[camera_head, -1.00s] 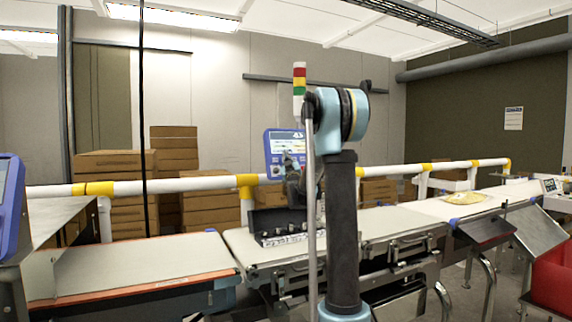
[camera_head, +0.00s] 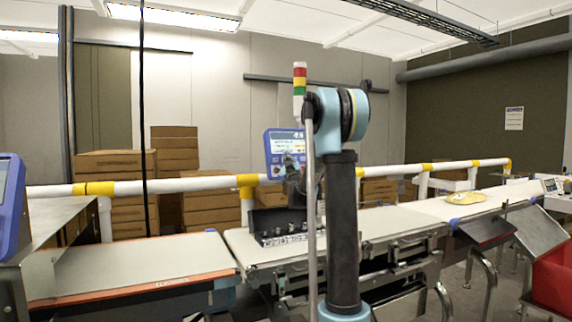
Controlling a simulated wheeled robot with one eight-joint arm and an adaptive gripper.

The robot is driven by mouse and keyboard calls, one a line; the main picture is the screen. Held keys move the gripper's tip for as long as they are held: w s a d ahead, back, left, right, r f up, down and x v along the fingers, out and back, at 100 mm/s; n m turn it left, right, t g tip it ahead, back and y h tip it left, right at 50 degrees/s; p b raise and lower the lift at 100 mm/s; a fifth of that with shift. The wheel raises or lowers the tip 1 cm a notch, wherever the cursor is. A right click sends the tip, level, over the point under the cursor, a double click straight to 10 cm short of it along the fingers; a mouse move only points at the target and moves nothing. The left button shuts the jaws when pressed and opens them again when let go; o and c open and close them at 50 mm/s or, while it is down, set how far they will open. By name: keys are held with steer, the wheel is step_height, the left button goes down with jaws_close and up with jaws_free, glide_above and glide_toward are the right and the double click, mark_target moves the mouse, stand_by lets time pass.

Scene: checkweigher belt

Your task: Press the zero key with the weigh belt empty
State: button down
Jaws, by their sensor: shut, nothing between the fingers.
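The blue checkweigher terminal (camera_head: 270,146) with a lit screen and small keys stands behind the belt, below a red, yellow and green stack light. My gripper (camera_head: 289,163) is shut and empty at the terminal's lower front, close to its keys. I cannot tell whether it touches a key, and the zero key cannot be made out. The pale weigh belt (camera_head: 240,246) is partly hidden by my arm. A black box holding dark weights (camera_head: 270,222) stands at the belt's back edge; whether it rests on the belt is unclear.
A yellow bag (camera_head: 467,197) lies on the right-hand belt (camera_head: 410,212). The left infeed belt (camera_head: 140,262) is bare. A white and yellow rail (camera_head: 150,187) runs behind, with cardboard boxes (camera_head: 112,165) beyond. A red bin (camera_head: 552,285) stands at lower right.

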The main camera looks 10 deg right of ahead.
steer(key=shift+w+a+f, duration=0.1)
steer(key=shift+w+a, duration=0.15)
steer(key=shift+w, duration=0.35)
stand_by(1.0)
stand_by(0.3)
steer(key=shift+s+d+r, duration=0.2)
steer(key=shift+s+d, duration=0.05)
steer(key=shift+s, duration=0.5)
steer(key=shift+s, duration=0.1)
steer(key=s, duration=0.1)
steer(key=s+d+r, duration=0.1)
steer(key=s, duration=0.2)
steer(key=shift+s+d+r, duration=0.2)
steer(key=shift+d, duration=0.05)
stand_by(0.5)
